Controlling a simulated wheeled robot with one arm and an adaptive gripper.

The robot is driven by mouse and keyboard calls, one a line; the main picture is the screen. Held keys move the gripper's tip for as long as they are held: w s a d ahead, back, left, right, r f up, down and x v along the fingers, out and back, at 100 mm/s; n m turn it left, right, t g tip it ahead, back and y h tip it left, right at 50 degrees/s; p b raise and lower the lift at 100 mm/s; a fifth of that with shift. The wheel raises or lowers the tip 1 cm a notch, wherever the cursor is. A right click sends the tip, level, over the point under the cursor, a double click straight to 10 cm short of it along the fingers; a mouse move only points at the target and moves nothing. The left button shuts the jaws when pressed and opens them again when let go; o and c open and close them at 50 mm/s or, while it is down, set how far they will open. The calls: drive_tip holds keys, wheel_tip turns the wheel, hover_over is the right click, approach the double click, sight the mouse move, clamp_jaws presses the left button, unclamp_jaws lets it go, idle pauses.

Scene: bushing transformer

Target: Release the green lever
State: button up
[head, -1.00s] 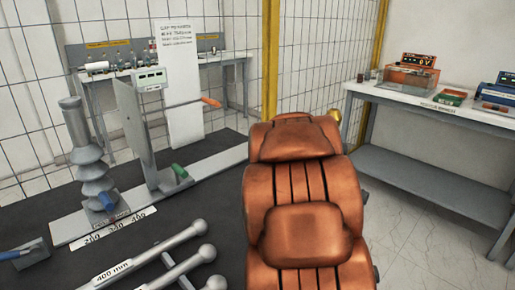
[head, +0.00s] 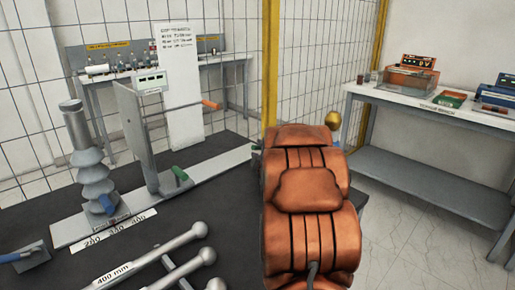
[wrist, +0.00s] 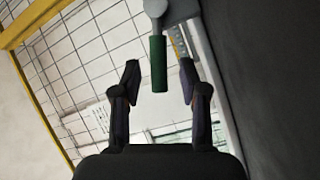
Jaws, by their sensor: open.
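The green lever (head: 180,174) sits low at the foot of an upright grey panel (head: 140,130) on the rail in the head view. In the wrist view the green lever (wrist: 158,63) hangs from a grey pivot, and its free end lies between the fingertips of my gripper (wrist: 160,78). My gripper is open, with a gap on each side of the lever, and appears not to touch it. How deep the lever sits between the fingers I cannot tell. In the head view my orange arm hides the gripper.
A grey ribbed insulator column (head: 90,165) with a blue handle stands left on the rail. An orange-tipped rod (head: 210,104) juts from the panel. Several ball-ended rods (head: 150,256) lie in front. A side bench (head: 430,110) stands right, and a mesh fence closes the back.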

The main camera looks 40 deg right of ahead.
drive_tip(key=shift+x, duration=1.1)
clamp_jaws()
